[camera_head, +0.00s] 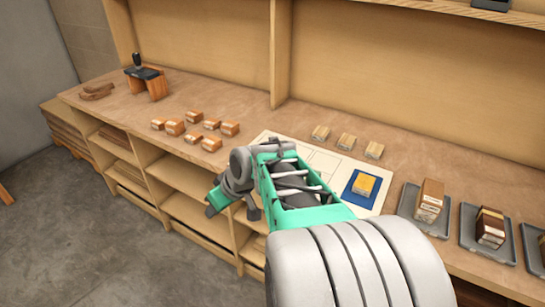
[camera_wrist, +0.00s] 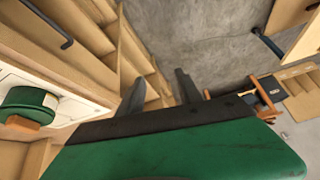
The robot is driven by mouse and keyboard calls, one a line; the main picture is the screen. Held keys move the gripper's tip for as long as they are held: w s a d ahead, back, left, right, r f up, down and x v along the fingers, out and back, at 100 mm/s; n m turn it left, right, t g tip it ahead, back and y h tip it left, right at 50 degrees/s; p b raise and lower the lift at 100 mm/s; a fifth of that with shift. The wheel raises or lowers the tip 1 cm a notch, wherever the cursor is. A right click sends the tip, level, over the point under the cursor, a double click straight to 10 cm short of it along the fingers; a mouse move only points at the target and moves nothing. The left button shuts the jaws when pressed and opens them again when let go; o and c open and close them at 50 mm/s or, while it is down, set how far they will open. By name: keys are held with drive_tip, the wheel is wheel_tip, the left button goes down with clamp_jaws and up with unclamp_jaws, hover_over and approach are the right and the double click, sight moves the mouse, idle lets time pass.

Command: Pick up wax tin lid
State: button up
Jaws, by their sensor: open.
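A round green tin (camera_wrist: 28,103) with a pale label patch shows at the left edge of the wrist view, next to a pale panel marked with lines. It looks like the wax tin, but I cannot tell its lid from its body. An orange-brown piece (camera_wrist: 20,123) shows against its lower side. I cannot make out the tin in the head view, where my arm covers part of the bench. My gripper (camera_wrist: 160,88) is open, its two dark fingers apart with nothing between them. In the head view my gripper (camera_head: 232,208) hangs over the bench's front edge, by the shelves.
Several small wooden blocks (camera_head: 193,126) stand on the bench (camera_head: 240,102). A white board (camera_head: 322,160) carries a blue square (camera_head: 353,193) with a yellow block. Grey trays (camera_head: 410,203) with wooden stacks stand at right. A black-topped wooden stand (camera_head: 146,80) is at far left.

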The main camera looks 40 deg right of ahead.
drive_tip(key=s+d+r+m+t+h, duration=0.2)
drive_tip(key=d+t, duration=0.6)
drive_tip(key=d, duration=1.8)
drive_tip(key=shift+n, duration=0.5)
drive_tip(key=p+x, duration=0.1)
drive_tip(key=x, duration=0.1)
drive_tip(key=r+x, duration=0.1)
drive_tip(key=x, duration=0.2)
drive_tip(key=p+x, duration=0.1)
drive_tip(key=x, duration=0.1)
drive_tip(key=shift+w+d+r+p, duration=0.15)
drive_tip(key=shift+w+p, duration=0.15)
drive_tip(key=shift+w, duration=0.3)
drive_tip(key=shift+c, duration=0.5)
clamp_jaws()
